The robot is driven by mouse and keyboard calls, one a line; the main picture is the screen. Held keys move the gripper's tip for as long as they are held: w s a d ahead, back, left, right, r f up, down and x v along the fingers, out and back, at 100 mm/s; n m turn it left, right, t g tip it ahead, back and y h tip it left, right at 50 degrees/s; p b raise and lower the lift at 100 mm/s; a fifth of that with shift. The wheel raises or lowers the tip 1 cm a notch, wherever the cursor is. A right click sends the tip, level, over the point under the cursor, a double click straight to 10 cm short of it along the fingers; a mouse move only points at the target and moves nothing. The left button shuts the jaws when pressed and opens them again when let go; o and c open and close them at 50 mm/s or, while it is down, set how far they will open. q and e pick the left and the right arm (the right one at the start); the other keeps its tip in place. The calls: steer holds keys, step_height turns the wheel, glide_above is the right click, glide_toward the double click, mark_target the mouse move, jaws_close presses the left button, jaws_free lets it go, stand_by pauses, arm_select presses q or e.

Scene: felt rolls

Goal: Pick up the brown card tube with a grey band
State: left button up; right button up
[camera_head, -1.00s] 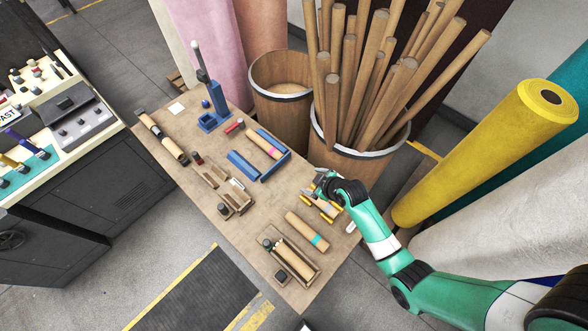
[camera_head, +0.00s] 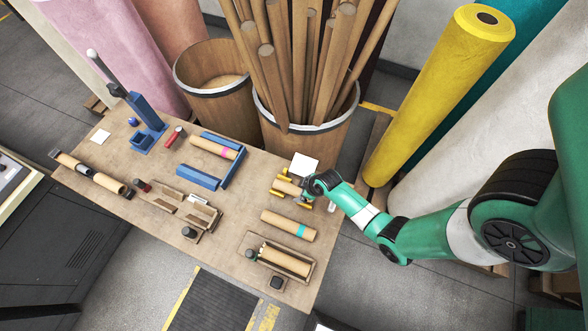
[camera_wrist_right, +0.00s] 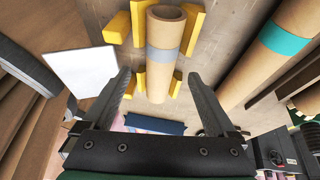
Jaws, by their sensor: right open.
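The brown card tube with a grey band (camera_wrist_right: 165,28) stands out between yellow blocks (camera_wrist_right: 118,28) in the right wrist view. In the head view this tube (camera_head: 284,187) is partly hidden by my right gripper (camera_head: 306,189). In the wrist view my right gripper (camera_wrist_right: 158,79) is open, with one finger toward each side of the tube. Nothing is held, and I cannot tell the height gap to the tube. Another card tube, with a teal band (camera_head: 288,225), lies nearer the front edge; it also shows at right in the wrist view (camera_wrist_right: 268,55). My left gripper is out of view.
A white square (camera_head: 304,165) is just behind my right gripper. A wooden tray with a tube (camera_head: 284,262) lies at the table's front right. A blue holder with a pink-banded tube (camera_head: 213,147) is farther back. Barrels (camera_head: 330,130) stand behind the table (camera_head: 190,250).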

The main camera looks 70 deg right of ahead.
mark_target(296, 190)
steer(key=shift+w+f, duration=0.1)
steer(key=shift+f, duration=0.1)
steer(key=b+x, duration=0.3)
steer(key=x, duration=0.1)
steer(key=shift+w+b, duration=0.3)
steer(key=shift+b, duration=0.05)
steer(key=shift+w+f, duration=0.25)
steer(key=shift+f, duration=0.1)
jaws_close()
